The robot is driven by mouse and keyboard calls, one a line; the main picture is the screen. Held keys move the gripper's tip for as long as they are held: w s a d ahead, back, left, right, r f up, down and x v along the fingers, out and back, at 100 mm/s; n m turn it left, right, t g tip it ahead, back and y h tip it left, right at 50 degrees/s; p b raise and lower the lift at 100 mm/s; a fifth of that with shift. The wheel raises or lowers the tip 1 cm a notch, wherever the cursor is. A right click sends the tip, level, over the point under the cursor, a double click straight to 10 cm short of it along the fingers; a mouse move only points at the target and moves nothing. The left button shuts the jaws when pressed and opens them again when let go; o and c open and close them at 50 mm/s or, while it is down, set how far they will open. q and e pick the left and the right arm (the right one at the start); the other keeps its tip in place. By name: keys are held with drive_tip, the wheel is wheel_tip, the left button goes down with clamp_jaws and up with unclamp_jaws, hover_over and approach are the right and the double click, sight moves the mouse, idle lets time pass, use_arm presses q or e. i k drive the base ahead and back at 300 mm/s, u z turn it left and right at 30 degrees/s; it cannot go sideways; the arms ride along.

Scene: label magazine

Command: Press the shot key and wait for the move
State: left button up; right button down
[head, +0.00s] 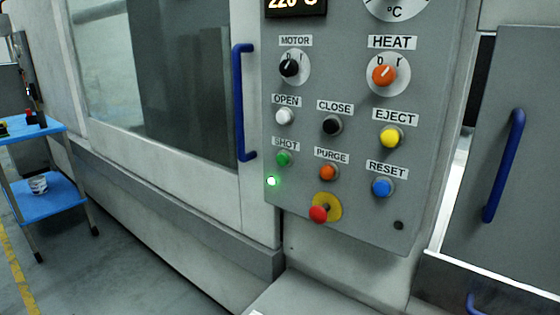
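The shot key is a small green button (284,158) under the SHOT label (286,145) on the grey control panel (350,215). Just below it and to its left, a small lamp (272,181) glows bright green. Nothing touches or covers the shot key. Neither of my grippers shows in the head view.
Around the shot key sit an orange PURGE button (327,172), a white OPEN button (284,116) and a red emergency knob (319,213). A blue door handle (242,103) stands left of the panel. A blue cart (60,200) is at far left.

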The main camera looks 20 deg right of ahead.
sight(282, 159)
drive_tip(key=u, duration=0.9)
drive_tip(key=k, duration=1.2)
drive_tip(key=u, duration=0.95)
drive_tip(key=i, duration=1.6)
drive_tip(key=z, duration=1.65)
drive_tip(key=i, duration=0.5)
drive_tip(key=z, duration=0.55)
